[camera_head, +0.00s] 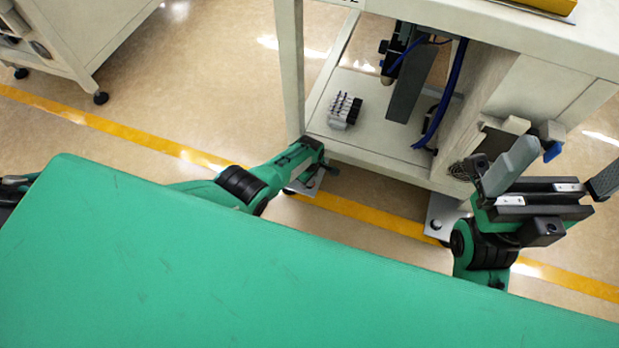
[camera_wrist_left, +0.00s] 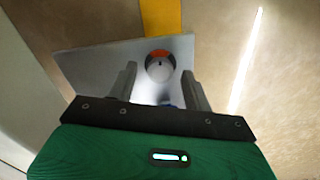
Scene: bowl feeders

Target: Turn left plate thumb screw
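The left plate (camera_head: 304,186) is a grey metal plate at the foot of the machine's left front leg, low above the floor. It fills the middle of the left wrist view (camera_wrist_left: 105,68). On it is a round thumb screw (camera_wrist_left: 160,68), dark and grey with an orange-red rim on its far side. My left gripper (camera_head: 322,172) is at this plate. In the left wrist view its two fingers (camera_wrist_left: 159,80) stand apart on either side of the screw, with gaps visible. The screw is hidden in the head view. My right gripper (camera_head: 558,172) is raised at the right, fingers wide apart, empty.
The white machine frame (camera_head: 365,155) stands above, with a black-and-grey block (camera_head: 345,109) and blue hoses (camera_head: 444,105) on its lower shelf. Another plate (camera_head: 441,214) is at the right leg. A green surface (camera_head: 190,270) covers the foreground. A yellow line (camera_head: 105,126) crosses the floor.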

